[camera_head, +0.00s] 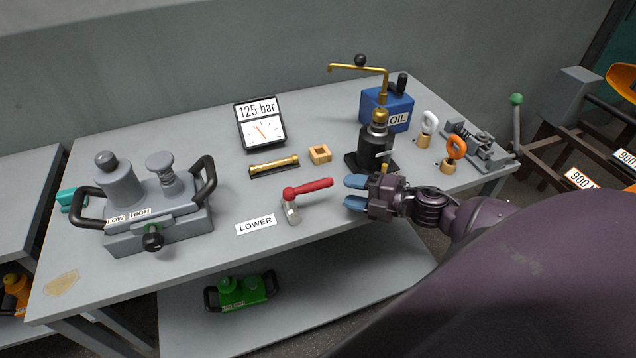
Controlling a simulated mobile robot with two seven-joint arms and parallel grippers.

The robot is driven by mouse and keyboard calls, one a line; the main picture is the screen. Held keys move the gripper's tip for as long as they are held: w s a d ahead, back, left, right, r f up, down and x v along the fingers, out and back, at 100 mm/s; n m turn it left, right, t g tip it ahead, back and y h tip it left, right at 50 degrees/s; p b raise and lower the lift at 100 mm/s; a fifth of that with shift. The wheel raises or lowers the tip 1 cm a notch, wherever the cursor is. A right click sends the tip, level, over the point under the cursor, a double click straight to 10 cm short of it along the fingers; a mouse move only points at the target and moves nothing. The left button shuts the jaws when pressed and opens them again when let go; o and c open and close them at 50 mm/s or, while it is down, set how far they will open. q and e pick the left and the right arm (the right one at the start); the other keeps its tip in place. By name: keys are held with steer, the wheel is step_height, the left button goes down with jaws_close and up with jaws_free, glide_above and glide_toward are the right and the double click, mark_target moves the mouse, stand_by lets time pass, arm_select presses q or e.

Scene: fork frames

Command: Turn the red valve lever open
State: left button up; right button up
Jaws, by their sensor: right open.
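The red valve lever (308,188) is mounted on a small grey valve body (292,211) near the front edge of the table. Its handle points right and slightly up in the picture, toward my right gripper. A white "LOWER" label (256,225) lies to its left. My right gripper (350,192) is open, with blue fingertips facing left. It is a short way right of the handle's tip, apart from it, and nothing shows between its fingers. My left gripper is not in view.
A black jack (376,150) stands just behind my right gripper. A gauge (261,123) reading 125 bar, a brass rod (274,165) and a blue oil can (389,108) are farther back. A grey two-handled pump unit (160,222) stands left. The table (215,262) is clear around the label.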

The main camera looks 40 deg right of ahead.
mark_target(326, 186)
steer(key=x, duration=0.8)
steer(key=shift+a, duration=0.1)
jaws_close()
